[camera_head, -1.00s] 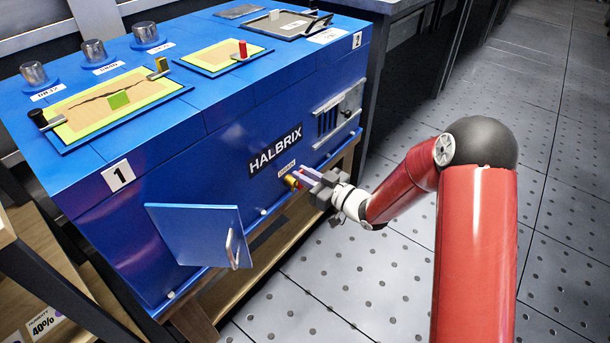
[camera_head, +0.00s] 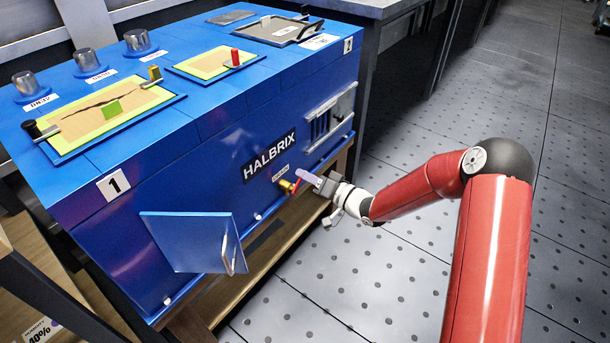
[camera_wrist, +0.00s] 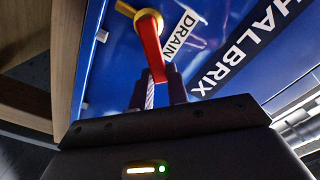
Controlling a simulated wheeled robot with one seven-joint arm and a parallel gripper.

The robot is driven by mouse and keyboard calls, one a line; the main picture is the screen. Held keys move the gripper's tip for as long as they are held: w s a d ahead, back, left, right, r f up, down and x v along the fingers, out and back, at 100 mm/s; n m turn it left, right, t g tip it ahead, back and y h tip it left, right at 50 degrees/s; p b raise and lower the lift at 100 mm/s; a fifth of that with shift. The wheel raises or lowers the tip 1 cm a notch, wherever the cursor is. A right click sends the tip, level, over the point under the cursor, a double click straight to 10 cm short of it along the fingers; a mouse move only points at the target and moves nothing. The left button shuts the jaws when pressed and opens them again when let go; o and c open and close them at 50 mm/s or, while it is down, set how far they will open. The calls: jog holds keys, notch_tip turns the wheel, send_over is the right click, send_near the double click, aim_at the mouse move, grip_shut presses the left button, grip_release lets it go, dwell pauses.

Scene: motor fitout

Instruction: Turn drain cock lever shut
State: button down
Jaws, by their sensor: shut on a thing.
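The drain cock (camera_head: 287,186) has a brass-yellow body and sits low on the front of the blue housing, below the HALBRIX plate. Its red lever (camera_wrist: 151,48) slants down from the brass pivot in the wrist view, beside the DRAIN label. In the head view the lever (camera_head: 297,185) is small and points out toward my gripper. My gripper (camera_wrist: 157,82) is shut on the free end of the lever, with a finger on each side of it. The gripper (camera_head: 310,179) reaches the cock from the right in the head view. The fingers hide the lever's tip.
A blue hinged door (camera_head: 196,241) with a handle stands open to the left of the cock. A vent panel (camera_head: 331,120) is on the housing to the right. A wooden shelf (camera_head: 262,264) runs below. The perforated floor (camera_head: 400,270) at right is clear.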

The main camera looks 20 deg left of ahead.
jog(key=shift+w+d+f+m, duration=0.1)
jog(key=shift+w+f+m, duration=0.15)
jog(key=shift+f+m, duration=0.8)
jog(key=shift+w+d+f+m, duration=0.15)
jog(key=shift+w+f+m, duration=0.1)
jog(key=shift+m, duration=1.65)
jog(key=shift+w+d+f+m, duration=0.1)
jog(key=shift+w+f+m, duration=0.35)
jog(key=shift+m, duration=1)
jog(key=shift+s+f, duration=0.2)
jog(key=shift+s, duration=0.05)
jog(key=c, duration=1.4)
grip_release()
jog(key=shift+o, duration=0.2)
jog(key=v, duration=0.7)
jog(key=shift+d, duration=0.4)
jog(key=shift+s, duration=0.15)
